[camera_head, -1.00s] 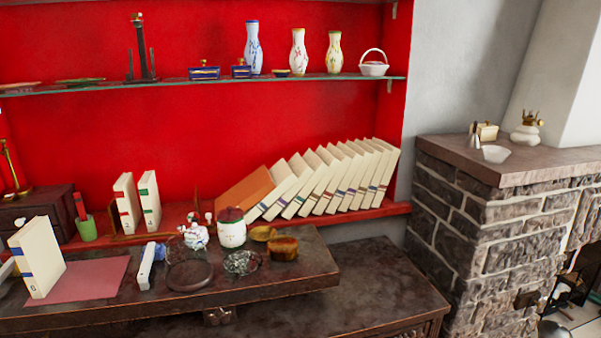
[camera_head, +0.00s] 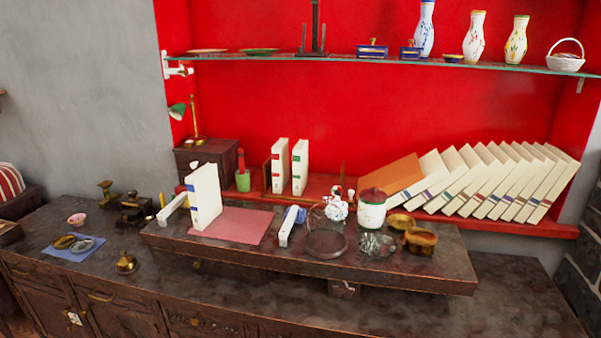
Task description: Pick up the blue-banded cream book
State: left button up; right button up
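A cream book with a blue band on its spine (camera_head: 205,197) stands upright on the raised dark wooden board (camera_head: 420,275), at the left edge of a dull red mat (camera_head: 243,225). Its spine faces left and its broad cover faces right. More cream books (camera_head: 480,180) with coloured bands, some blue or purple, lean in a row on the red shelf at the right. Neither of my grippers shows in the head view.
A white bar-like object (camera_head: 173,208) is close left of the book. Another white bar (camera_head: 288,224), a glass dish (camera_head: 326,243) and a red-lidded jar (camera_head: 371,210) are to its right. Two cream books (camera_head: 299,167) stand behind. A blue cloth (camera_head: 73,247) lies at left.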

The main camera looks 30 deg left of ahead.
aim_at(203, 187)
jog(key=u, duration=1.4)
jog(key=i+j+z, duration=1.05)
jog(key=j, duration=0.3)
jog(key=i+l, duration=0.05)
jog(key=i, duration=0.05)
